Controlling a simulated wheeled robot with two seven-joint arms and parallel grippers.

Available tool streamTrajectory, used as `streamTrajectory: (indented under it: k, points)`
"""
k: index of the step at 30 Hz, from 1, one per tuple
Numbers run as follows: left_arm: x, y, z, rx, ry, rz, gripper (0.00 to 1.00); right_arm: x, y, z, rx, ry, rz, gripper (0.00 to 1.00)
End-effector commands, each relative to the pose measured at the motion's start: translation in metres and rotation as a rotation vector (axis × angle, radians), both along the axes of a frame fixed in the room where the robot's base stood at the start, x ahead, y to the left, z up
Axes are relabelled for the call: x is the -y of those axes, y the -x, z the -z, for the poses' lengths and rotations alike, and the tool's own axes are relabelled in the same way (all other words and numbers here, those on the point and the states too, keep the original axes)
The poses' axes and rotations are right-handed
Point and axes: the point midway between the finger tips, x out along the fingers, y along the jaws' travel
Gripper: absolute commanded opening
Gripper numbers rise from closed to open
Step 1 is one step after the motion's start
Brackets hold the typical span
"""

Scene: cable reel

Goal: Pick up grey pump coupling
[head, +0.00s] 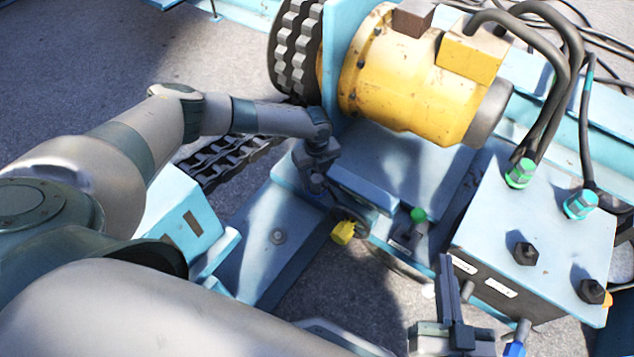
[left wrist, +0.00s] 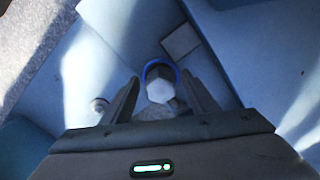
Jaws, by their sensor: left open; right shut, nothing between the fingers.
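The grey pump coupling (left wrist: 160,90), a pale grey hexagonal end with a blue ring around it, shows in the left wrist view. It appears between the two fingers of my left gripper (left wrist: 160,78), which are apart. In the head view, my left gripper (head: 316,180) points down over the light blue frame, below the yellow motor; I cannot make out the coupling there, as the gripper seems to cover it. My right gripper (head: 455,295), at the lower right beside the blue box, is shut and empty.
A yellow motor (head: 400,85) stands behind my left gripper. A yellow fitting (head: 343,232) and a green-topped lever (head: 417,215) are close by on the right. A blue box (head: 545,235) with green and blue connectors and dark hoses stands right. Black chain (head: 225,160) lies left.

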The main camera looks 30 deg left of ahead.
Motion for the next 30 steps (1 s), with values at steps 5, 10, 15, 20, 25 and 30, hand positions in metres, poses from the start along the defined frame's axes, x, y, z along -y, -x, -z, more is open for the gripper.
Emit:
streamTrajectory:
  k: [5,10,15,20,25,30]
  points:
    - [0.0,0.0001,-0.0002,0.0,0.0,0.0,0.54,0.0,0.0,0.0,-0.001,0.0,0.0,0.0]
    - [-0.0001,0.0001,-0.0003,0.0,0.0,0.0,0.54,0.0,-0.0001,0.0,-0.001,0.0,0.0,0.0]
    - [-0.0001,0.0002,-0.0003,0.0,0.0,0.0,0.18,0.0001,-0.0002,-0.0003,-0.001,0.0,0.0,0.0]
    - [-0.0002,-0.0001,-0.0006,0.0,0.0,0.0,0.06,0.0001,-0.0002,-0.0004,-0.001,0.0,0.0,0.0]
    - [-0.0001,-0.0002,-0.0012,0.0,0.0,0.0,0.06,0.0001,-0.0002,-0.0004,-0.002,0.001,0.0,0.0]
    - [-0.0003,-0.0004,-0.0079,0.001,0.001,-0.001,0.06,0.0,0.0003,0.0027,-0.023,0.006,-0.003,0.0]
